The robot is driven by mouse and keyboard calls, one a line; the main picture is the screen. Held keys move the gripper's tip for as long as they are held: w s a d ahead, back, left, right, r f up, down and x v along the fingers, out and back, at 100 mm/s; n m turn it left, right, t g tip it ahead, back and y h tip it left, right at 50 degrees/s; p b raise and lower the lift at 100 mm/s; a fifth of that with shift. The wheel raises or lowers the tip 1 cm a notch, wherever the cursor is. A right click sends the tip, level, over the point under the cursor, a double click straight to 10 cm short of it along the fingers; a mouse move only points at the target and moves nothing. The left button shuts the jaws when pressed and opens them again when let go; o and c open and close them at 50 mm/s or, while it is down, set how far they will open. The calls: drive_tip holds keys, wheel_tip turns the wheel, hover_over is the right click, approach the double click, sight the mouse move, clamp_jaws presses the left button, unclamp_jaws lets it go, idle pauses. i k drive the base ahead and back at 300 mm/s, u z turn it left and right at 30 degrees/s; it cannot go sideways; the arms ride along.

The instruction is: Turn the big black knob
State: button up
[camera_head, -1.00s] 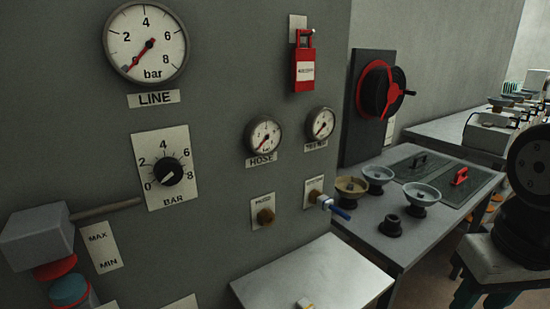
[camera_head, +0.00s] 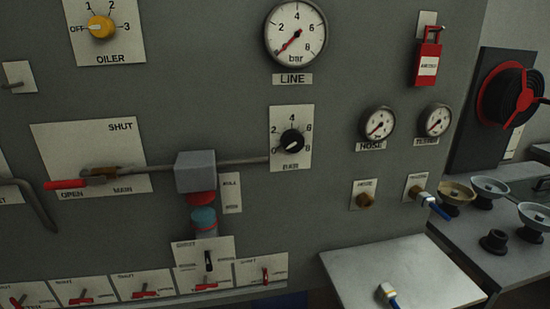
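A black knob (camera_head: 292,140) sits on a white scale plate marked 0 to 8 BAR (camera_head: 277,165), on the grey panel just right of centre. Its white pointer mark faces the lower left, near 0. The LINE gauge (camera_head: 296,33) above it has a red needle pointing to the lower left, at the low end. My gripper is not in view.
A grey block (camera_head: 195,172) on a pipe is left of the knob. A red-handled lever (camera_head: 65,184), a yellow OILER knob (camera_head: 101,27) and several red switches line the panel. A pale shelf (camera_head: 405,275) juts out at lower right. A red padlock (camera_head: 428,62) hangs upper right.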

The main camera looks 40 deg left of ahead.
sight(292, 141)
drive_tip(key=u, duration=1.1)
drive_tip(key=k, duration=1.8)
drive_tip(key=u, duration=0.55)
drive_tip(key=i, duration=1.7)
